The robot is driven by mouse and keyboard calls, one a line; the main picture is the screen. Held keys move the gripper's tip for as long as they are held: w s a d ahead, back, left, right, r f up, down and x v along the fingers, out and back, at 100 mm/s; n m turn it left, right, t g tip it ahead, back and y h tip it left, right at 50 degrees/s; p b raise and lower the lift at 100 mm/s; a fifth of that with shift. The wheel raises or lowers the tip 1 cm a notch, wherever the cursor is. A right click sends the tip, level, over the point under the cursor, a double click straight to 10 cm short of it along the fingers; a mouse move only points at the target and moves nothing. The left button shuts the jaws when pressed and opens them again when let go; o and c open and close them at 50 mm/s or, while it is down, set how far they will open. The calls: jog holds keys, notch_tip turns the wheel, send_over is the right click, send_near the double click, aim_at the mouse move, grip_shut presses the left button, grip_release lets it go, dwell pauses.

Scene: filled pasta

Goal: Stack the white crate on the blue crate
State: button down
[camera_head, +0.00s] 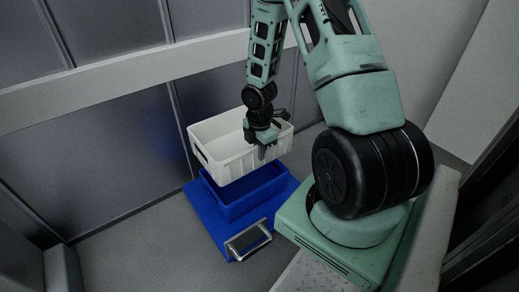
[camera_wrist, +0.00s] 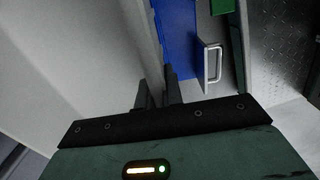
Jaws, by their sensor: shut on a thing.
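The white crate (camera_head: 232,168) is in my gripper (camera_head: 264,150), held by its near right wall, and looks roughly level. It appears over the blue crate (camera_head: 236,209), covering its back part in the head view. I cannot tell whether the two crates touch. The blue crate is open at the top, and the part of its inside that shows is empty. In the wrist view my gripper (camera_wrist: 158,98) has its fingers on either side of the white crate's wall, and the white crate (camera_wrist: 75,60) fills the left side.
The blue crate stands on a flat blue platform (camera_head: 211,226) with a silver handle (camera_head: 248,242) at its near side. Grey wall panels (camera_head: 120,150) stand close behind and to the left. Grey floor (camera_head: 140,250) is free at the lower left.

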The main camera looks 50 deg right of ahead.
aim_at(259, 165)
jog(key=shift+f+b, duration=2.8)
jog(key=shift+f, duration=2.05)
jog(key=shift+f+b, duration=0.65)
jog(key=shift+f, duration=0.45)
jog(key=c, duration=1.6)
grip_release()
jog(key=shift+c, duration=0.2)
jog(key=shift+o, duration=0.8)
jog(key=shift+r, duration=0.1)
notch_tip(259, 165, up, 16)
jog(key=p, duration=1.7)
jog(key=shift+r, duration=0.1)
